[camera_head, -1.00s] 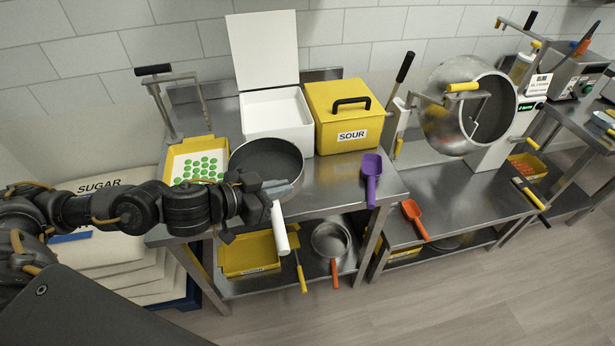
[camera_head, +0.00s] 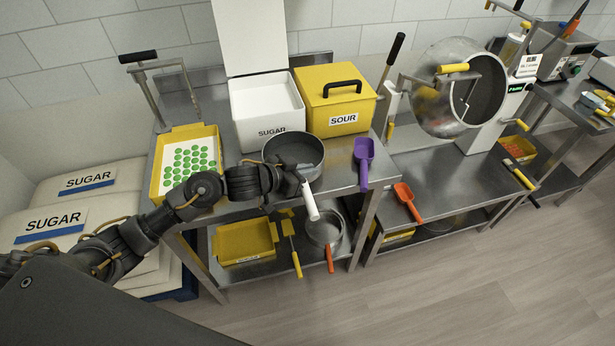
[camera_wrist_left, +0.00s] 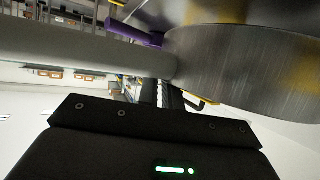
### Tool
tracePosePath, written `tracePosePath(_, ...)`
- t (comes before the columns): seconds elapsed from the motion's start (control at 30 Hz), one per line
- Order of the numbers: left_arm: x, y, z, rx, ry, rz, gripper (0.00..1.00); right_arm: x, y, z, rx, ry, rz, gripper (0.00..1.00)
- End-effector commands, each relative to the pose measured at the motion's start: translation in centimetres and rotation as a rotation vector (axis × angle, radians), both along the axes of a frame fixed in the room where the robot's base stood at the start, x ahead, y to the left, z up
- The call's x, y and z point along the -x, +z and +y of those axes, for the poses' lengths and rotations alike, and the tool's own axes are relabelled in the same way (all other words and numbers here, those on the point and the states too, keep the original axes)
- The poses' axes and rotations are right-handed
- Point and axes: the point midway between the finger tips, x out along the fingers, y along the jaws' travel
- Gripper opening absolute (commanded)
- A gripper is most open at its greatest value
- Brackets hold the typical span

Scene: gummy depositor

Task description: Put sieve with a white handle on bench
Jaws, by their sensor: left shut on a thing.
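The sieve (camera_head: 293,152) is a round grey metal drum with a white handle (camera_head: 311,203). It is over the steel bench (camera_head: 338,180), in front of the sugar box. I cannot tell whether it touches the bench top. My left gripper (camera_head: 300,184) is shut on the sieve near where the handle meets the drum. The handle points down and forward past the bench's front edge. In the left wrist view the drum (camera_wrist_left: 245,68) fills the upper right and the handle (camera_wrist_left: 85,47) crosses the left. My right gripper is not in view.
On the bench stand a yellow tray of green gummies (camera_head: 160,178), an open white sugar box (camera_head: 268,112), a yellow SOUR box (camera_head: 336,105) and a purple scoop (camera_head: 363,165). The lower shelf holds a yellow tray (camera_head: 243,243) and an orange-handled sieve (camera_head: 324,228).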

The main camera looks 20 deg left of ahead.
Motion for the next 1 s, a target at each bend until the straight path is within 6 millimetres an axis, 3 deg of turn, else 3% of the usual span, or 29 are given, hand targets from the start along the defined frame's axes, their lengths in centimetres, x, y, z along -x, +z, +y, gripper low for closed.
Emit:
tracePosePath(0.37,-0.6,-3.3,0.0,0.000,0.003,-0.002,0.00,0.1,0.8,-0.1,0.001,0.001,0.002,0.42)
tracePosePath(0.73,-0.6,-3.8,0.0,0.000,0.003,-0.005,0.00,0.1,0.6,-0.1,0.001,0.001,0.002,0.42)
tracePosePath(0.9,-0.6,-3.8,0.0,-0.001,0.003,-0.004,0.26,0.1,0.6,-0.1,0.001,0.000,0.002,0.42)
tracePosePath(1.0,-0.6,-3.7,0.0,-0.001,0.003,-0.004,0.28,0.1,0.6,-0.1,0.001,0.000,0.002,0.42)
